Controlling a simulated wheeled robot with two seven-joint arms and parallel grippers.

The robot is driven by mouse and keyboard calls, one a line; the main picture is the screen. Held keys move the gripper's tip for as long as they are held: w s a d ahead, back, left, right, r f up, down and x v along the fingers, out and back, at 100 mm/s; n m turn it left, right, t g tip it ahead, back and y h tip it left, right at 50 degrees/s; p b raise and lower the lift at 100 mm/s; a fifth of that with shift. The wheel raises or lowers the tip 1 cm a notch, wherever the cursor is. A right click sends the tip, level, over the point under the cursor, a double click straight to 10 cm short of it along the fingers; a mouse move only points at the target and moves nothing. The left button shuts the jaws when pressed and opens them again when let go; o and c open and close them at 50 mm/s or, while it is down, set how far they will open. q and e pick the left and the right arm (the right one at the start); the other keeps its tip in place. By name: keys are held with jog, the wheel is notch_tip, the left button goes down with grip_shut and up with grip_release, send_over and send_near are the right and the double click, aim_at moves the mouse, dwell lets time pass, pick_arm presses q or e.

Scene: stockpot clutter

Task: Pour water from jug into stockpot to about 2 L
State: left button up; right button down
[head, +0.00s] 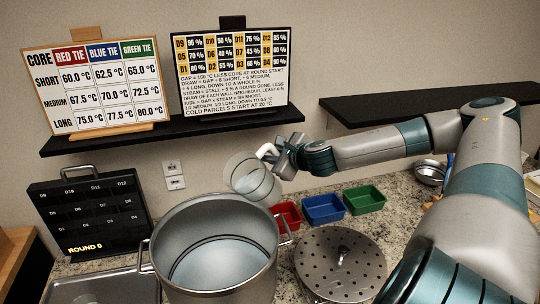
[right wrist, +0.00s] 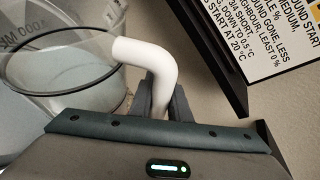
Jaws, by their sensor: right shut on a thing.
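The stockpot (head: 215,288) is a large steel pot standing open at the front centre. Pale water (head: 218,262) shows at its bottom. The clear jug (head: 252,178) is tilted above the pot's far right rim, its mouth toward the left. In the right wrist view the jug (right wrist: 62,75) shows printed markings and a white handle (right wrist: 150,62); some water seems to lie inside it. My right gripper (head: 285,160) is shut on the jug's handle. No falling stream can be made out. My left gripper is not in view.
Red (head: 287,214), blue (head: 323,208) and green (head: 364,199) bins stand behind a perforated steel lid (head: 340,262). A black board (head: 90,215) reading ROUND 0 stands at left. A wall shelf (head: 170,135) holds two charts. A metal bowl (head: 430,172) sits at far right.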

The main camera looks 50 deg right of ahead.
jog(key=shift+w+a+r+n+h, duration=0.1)
jog(key=shift+a+r+n+h, duration=0.25)
jog(key=shift+r+n, duration=0.15)
jog(key=shift+w+a+r+n+h, duration=0.1)
jog(key=shift+a+r+n+h, duration=0.15)
jog(key=shift+r+n+h, duration=0.15)
dwell(0.3)
jog(key=shift+a+r+n+h, duration=0.2)
jog(key=shift+a+n+h, duration=0.05)
jog(key=shift+a+n, duration=0.15)
dwell(2.5)
jog(key=shift+d, duration=0.1)
jog(key=f+m+y+b, duration=0.1)
jog(key=f+m+b, duration=0.1)
jog(key=b, duration=0.1)
jog(key=f+m+y+b, duration=0.2)
jog(key=f+b, duration=0.1)
jog(key=f+m+y+b, duration=0.2)
jog(key=f+b, duration=0.1)
jog(key=shift+s+d+f+t, duration=0.1)
jog(key=shift+d+t, duration=0.1)
jog(key=shift+t, duration=0.2)
